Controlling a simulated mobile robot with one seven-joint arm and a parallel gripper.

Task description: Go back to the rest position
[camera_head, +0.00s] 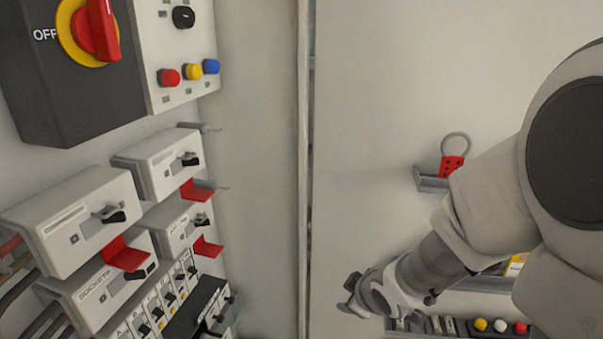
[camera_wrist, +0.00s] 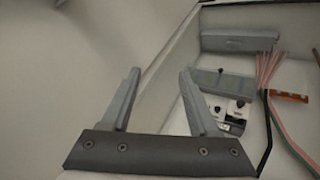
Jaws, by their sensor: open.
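My arm comes in from the right in the head view and reaches down and left in front of the right-hand panel. My gripper (camera_head: 352,297) is at its end, above the lower shelf. In the wrist view my gripper (camera_wrist: 158,95) shows two grey fingers spread apart with nothing between them. The fingers point toward a pale wall edge and touch nothing that I can see.
A dark switch box with a red rotary handle (camera_head: 97,28) and several breakers (camera_head: 75,215) fill the left. A red lockout hasp (camera_head: 453,163) sits in a small wall holder (camera_head: 430,181). A lower shelf (camera_head: 470,328) holds coloured buttons.

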